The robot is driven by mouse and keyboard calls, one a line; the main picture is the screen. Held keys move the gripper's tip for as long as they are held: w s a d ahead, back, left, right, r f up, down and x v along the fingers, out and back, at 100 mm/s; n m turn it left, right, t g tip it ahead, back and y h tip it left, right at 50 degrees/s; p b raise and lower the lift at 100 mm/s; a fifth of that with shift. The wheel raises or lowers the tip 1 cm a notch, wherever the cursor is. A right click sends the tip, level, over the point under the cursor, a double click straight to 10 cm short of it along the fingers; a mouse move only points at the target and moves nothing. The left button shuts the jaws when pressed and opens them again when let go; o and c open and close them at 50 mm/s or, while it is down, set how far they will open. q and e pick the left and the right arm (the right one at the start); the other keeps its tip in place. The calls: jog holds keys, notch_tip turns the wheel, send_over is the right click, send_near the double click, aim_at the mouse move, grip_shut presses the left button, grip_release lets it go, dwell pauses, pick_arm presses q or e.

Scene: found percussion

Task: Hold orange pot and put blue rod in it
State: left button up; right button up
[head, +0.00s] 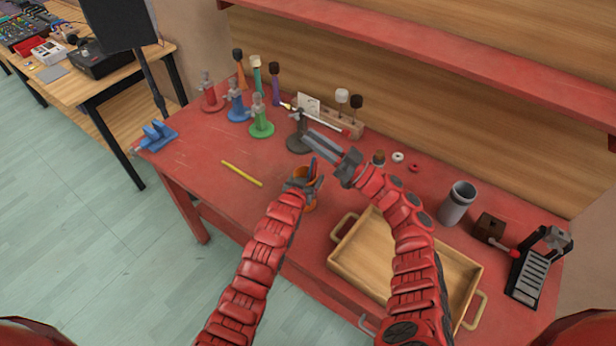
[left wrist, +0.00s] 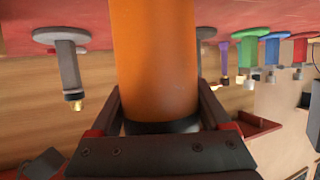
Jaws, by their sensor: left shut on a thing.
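The orange pot (head: 309,206) is on the front part of the red table, mostly hidden by my left gripper (head: 303,182). In the left wrist view the orange pot (left wrist: 155,60) fills the space between the two fingers, and my left gripper (left wrist: 160,125) is shut on it. A thin blue piece (head: 312,167), which looks like the blue rod, stands up at the pot's top. I cannot tell whether it is inside the pot. My right gripper (head: 325,143) is above and right of the pot, apart from it, pointing up-left. No held thing shows at its fingertips.
A yellow rod (head: 241,173) lies left of the pot. Several coloured stands (head: 262,127) and a rack with mallets (head: 345,121) are at the back. A wooden tray (head: 345,265), grey cylinder (head: 457,205) and black pedal (head: 528,278) stand to the right.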

jog(key=o, duration=0.4)
jog(key=shift+o, duration=0.2)
jog(key=v, duration=1.2)
pick_arm(q)
jog(key=o, duration=1.4)
